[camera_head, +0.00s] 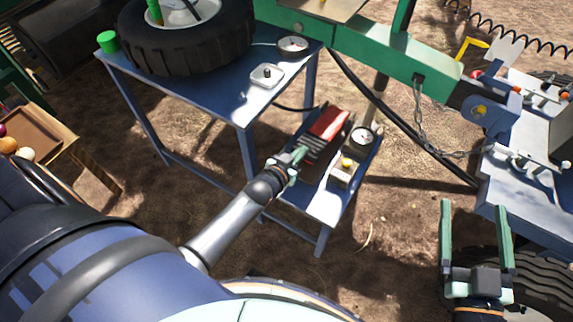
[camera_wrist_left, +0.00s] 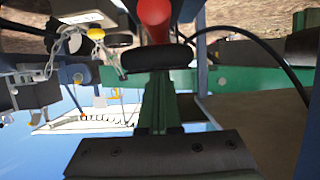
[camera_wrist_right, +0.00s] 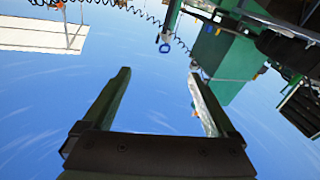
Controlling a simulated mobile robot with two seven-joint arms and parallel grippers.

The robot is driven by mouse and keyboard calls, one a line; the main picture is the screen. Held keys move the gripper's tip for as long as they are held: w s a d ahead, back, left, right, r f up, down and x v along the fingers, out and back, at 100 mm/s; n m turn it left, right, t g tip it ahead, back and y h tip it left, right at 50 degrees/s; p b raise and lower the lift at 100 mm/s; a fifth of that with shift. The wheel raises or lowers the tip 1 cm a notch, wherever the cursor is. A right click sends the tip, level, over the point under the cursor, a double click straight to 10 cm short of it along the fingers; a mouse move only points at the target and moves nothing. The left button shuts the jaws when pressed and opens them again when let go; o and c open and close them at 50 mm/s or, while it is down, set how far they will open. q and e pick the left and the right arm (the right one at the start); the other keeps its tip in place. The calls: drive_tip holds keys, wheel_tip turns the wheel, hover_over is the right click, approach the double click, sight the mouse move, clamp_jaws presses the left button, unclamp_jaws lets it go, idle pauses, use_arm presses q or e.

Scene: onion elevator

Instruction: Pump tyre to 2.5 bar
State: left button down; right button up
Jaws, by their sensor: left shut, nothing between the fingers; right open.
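The black tyre (camera_head: 235,45) lies on the blue table (camera_head: 200,92) at the top left. A red-topped unit (camera_head: 328,123), which looks like the compressor, stands on a lower blue stand (camera_head: 325,207). Beside it are a round white gauge (camera_head: 362,138), too small to read, and a box with a yellow button (camera_head: 347,163). My left gripper (camera_head: 300,153) is shut and empty at the unit's near left side; contact is unclear. In the left wrist view its fingers (camera_wrist_left: 158,105) point towards a black rounded part (camera_wrist_left: 158,56) and a red part (camera_wrist_left: 153,15). My right gripper (camera_head: 475,210) is open and empty at the lower right.
Another dial (camera_head: 292,44) and a white tray with a black knob (camera_head: 265,77) are on the tyre's table, with a green cylinder (camera_head: 107,42). A green beam (camera_head: 390,55) with a chain (camera_head: 420,110) crosses above. A trailer-like blue frame (camera_head: 515,205) stands right.

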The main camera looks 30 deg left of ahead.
use_arm(q)
drive_tip(key=f+p+v, duration=0.1)
drive_tip(key=p+v, duration=0.1)
drive_tip(key=v, duration=0.5)
drive_tip(key=shift+s, duration=0.5)
use_arm(e)
drive_tip(key=s+f+m+g+h, duration=0.1)
drive_tip(key=f+g, duration=0.2)
drive_tip(key=f, duration=0.3)
drive_tip(key=s+f+m+g+h, duration=0.1)
drive_tip(key=s+f+g, duration=0.1)
drive_tip(key=f, duration=0.5)
drive_tip(key=shift+s+d+f+g, duration=0.15)
drive_tip(key=shift+s+f+g, duration=0.15)
drive_tip(key=shift+g, duration=0.1)
use_arm(q)
drive_tip(key=shift+r, duration=0.2)
use_arm(e)
drive_tip(key=shift+w, duration=0.1)
